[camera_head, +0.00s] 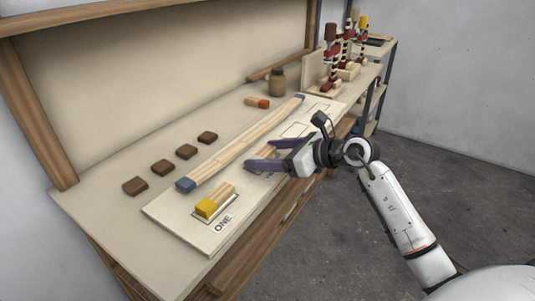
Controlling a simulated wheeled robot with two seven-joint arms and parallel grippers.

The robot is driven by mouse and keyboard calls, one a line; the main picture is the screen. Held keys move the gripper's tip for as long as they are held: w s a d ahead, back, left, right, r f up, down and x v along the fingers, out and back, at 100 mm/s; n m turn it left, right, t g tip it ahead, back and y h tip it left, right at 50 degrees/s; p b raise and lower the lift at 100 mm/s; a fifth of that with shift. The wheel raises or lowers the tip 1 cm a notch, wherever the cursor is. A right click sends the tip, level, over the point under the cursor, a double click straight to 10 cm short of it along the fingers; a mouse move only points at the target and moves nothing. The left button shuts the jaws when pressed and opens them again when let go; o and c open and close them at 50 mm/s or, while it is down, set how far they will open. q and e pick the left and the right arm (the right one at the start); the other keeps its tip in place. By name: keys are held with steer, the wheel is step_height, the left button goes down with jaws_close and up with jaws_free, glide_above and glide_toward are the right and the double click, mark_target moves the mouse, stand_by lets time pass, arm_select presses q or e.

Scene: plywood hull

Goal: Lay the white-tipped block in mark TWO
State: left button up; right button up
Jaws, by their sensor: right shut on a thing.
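My right gripper (262,154) reaches in from the right. It is shut on a pale wooden block (266,153) between its two dark purple fingers. The colour of this block's tip cannot be made out. The gripper is low over the pale marked board (177,217), just beyond mark ONE; whether the block touches the board is unclear. A yellow-tipped block (213,203) lies in mark ONE, labelled ONE (222,224). Outlined marks (295,129) show farther along the board. The label TWO is not readable, and the gripper covers part of that area. My left gripper is not in view.
A long blue-ended wooden bar (240,141) lies along the board's back side. Several dark brown blocks (187,152) sit behind it. An orange-tipped block (257,102) and a brown jar (277,82) stand farther back. Red and white models (343,50) stand at the far end.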

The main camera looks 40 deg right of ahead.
steer(key=shift+f, duration=0.1)
steer(key=o, duration=1.1)
steer(key=shift+o, duration=0.2)
steer(key=shift+r, duration=0.25)
steer(key=shift+s+d, duration=0.15)
steer(key=shift+s, duration=0.1)
steer(key=v, duration=1.1)
steer(key=shift+s+b, duration=0.2)
steer(key=shift+b, duration=0.2)
